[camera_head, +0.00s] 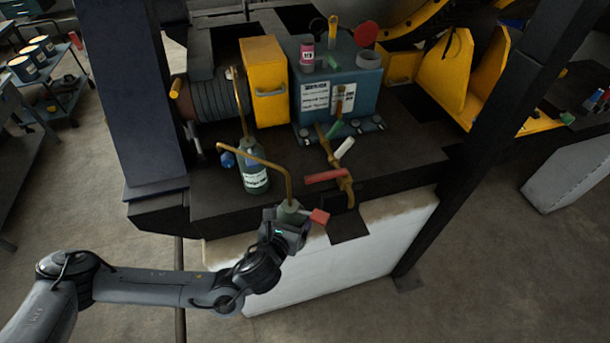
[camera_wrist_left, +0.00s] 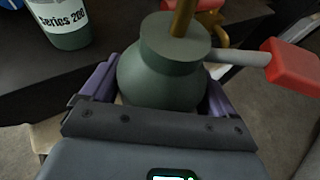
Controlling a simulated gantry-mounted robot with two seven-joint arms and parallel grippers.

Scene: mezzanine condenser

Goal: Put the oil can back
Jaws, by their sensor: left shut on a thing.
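The oil can (camera_head: 289,213) is green, with a thin bent brass spout and a lever with a red tip. My left gripper (camera_head: 283,232) is shut around its body and holds it roughly upright at the front edge of the dark bench. In the left wrist view the rounded green oil can (camera_wrist_left: 160,75) sits between the purple-lined fingers (camera_wrist_left: 160,92); its lever points right and its base is hidden. The spout bends left, passing in front of a labelled bottle in the head view. My right gripper is in neither view.
The green bottle (camera_head: 255,179) with a white label stands on the bench (camera_head: 210,208), behind and left of my gripper. Brass piping with a red handle (camera_head: 327,177) lies to the right. A yellow box (camera_head: 264,85) and blue machine (camera_head: 340,90) fill the back.

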